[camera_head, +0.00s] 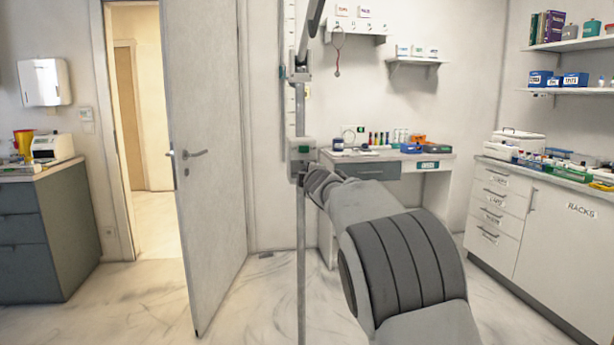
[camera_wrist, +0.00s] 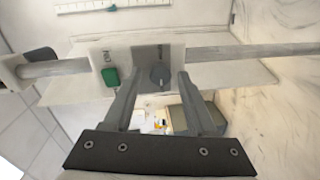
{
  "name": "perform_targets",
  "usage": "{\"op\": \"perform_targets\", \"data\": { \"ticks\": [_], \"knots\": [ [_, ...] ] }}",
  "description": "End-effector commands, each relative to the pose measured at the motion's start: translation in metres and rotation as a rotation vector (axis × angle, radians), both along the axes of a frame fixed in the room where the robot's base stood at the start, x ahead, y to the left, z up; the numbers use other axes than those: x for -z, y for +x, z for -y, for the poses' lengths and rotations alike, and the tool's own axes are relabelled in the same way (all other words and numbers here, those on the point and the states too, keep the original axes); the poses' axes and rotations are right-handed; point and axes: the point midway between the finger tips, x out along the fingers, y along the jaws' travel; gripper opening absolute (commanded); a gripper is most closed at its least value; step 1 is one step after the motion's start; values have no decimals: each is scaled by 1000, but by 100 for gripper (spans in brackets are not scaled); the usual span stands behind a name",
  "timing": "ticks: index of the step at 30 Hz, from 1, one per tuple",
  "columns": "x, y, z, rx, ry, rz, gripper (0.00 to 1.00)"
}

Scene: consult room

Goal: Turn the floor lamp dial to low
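The floor lamp (camera_head: 301,225) stands in front of my arm, its thin grey pole upright in the head view. A pale control box (camera_head: 294,143) with a green part sits on the pole. In the wrist view the pole lies sideways, and the box carries a green switch (camera_wrist: 111,77) with a small label and a round dark dial (camera_wrist: 160,76) on a grey panel. My gripper (camera_wrist: 158,82) is open, its fingertips on either side of the dial with gaps visible. I cannot tell the dial's setting or how far the fingertips are from the panel.
A desk (camera_head: 393,157) with bottles and bins stands behind the lamp. A white cabinet (camera_head: 553,235) is at right and a grey drawer unit (camera_head: 40,235) at left. A half-open door (camera_head: 207,200) stands left of the lamp. The floor between door and drawers is clear.

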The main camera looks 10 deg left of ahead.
Motion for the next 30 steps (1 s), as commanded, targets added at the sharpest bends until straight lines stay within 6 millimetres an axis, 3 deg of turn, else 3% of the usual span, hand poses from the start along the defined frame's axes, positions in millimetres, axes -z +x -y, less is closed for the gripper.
{"op": "perform_targets", "data": {
  "ticks": [14, 30],
  "knots": [
    [0, -10, 1, -2, 0, 0, 62],
    [-9, -91, 25, -2, 4, 0, 62]
  ]
}}
